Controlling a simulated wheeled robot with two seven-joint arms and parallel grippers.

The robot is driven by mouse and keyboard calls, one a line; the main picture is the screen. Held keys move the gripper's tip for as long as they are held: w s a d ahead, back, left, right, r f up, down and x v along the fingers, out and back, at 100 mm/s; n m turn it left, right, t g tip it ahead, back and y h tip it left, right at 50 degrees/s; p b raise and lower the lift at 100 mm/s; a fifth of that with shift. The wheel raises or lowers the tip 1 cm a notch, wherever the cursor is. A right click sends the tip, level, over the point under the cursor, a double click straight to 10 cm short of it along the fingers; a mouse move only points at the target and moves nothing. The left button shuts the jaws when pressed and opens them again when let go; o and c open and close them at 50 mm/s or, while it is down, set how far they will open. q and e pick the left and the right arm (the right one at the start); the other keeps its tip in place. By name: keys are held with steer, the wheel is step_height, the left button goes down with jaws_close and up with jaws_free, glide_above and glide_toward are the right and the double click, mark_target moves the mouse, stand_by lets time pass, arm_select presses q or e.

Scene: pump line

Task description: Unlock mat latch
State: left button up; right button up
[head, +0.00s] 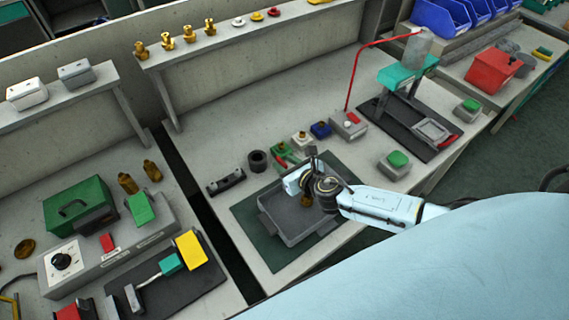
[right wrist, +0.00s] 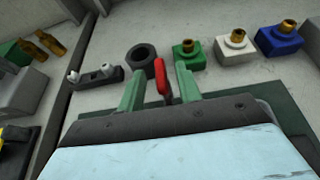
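A red latch lever (right wrist: 161,80) stands upright in the right wrist view; it also shows as a small red piece in the head view (head: 282,162), beside the far edge of the dark green mat (head: 247,222). My right gripper (right wrist: 159,88) has its two green fingers spread, one on each side of the lever, with visible gaps. In the head view my right gripper (head: 287,158) reaches over the mat toward its far edge. A grey tray (head: 283,236) lies on the mat under my right arm. The lever's base is hidden. My left gripper is not in view.
Beyond the mat stand a black ring (head: 258,161), a black bracket (head: 226,183), and green, white (head: 301,142) and blue (head: 320,130) blocks with brass tops. The bench behind the blocks is clear.

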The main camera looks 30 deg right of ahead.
steer(key=shift+w+f, duration=0.2)
steer(key=shift+w, duration=0.25)
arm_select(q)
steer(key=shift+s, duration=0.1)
arm_select(e)
jaws_close()
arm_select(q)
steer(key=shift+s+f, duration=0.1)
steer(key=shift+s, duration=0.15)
